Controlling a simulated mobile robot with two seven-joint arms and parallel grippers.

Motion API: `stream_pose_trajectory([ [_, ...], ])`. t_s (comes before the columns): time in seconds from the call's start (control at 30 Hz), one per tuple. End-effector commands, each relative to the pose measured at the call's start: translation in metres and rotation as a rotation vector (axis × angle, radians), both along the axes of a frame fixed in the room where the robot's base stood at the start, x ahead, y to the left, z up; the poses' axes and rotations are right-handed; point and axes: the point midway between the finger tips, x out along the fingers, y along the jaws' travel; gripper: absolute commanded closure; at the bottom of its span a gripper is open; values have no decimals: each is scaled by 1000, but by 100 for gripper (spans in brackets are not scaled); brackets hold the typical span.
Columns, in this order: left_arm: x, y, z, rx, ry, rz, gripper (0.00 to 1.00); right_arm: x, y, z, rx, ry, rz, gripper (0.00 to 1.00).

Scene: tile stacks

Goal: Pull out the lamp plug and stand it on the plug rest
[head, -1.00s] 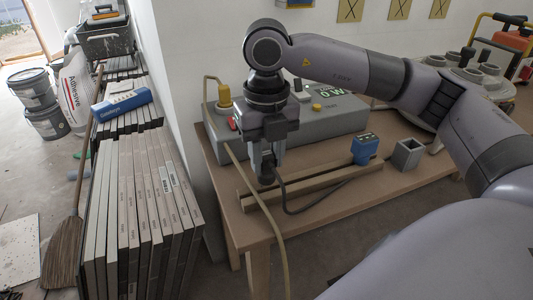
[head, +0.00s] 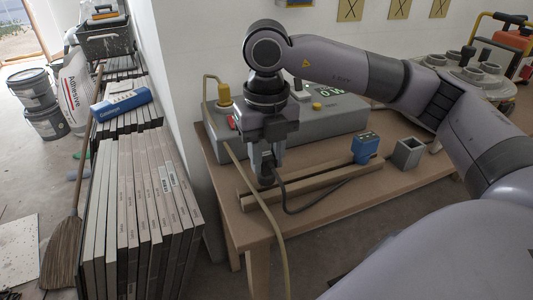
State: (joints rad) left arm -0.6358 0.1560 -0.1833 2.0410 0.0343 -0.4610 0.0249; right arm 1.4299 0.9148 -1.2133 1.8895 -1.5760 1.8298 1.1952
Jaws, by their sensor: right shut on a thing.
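My right gripper (head: 266,172) points down over the near left of the low wooden table. It is shut on a dark plug (head: 267,181), mostly hidden between the fingers. A dark cable (head: 300,210) runs from it across the wooden rails and to the right. The gripper is in front of the grey power box (head: 345,121), which hides part of the box's front. Two parallel wooden rails (head: 310,188) lie on the table just right of the gripper; I cannot tell whether the plug touches them. Which item is the plug rest is unclear. My left gripper is out of view.
Upright tiles (head: 150,210) stand left of the table.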

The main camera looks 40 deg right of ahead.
Motion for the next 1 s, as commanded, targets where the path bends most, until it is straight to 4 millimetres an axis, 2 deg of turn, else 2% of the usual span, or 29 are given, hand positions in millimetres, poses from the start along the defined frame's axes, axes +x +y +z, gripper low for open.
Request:
stream_pose_trajectory([
  [1.0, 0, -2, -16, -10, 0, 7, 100, 0, 0, -20, 1, -1, 0, 100],
])
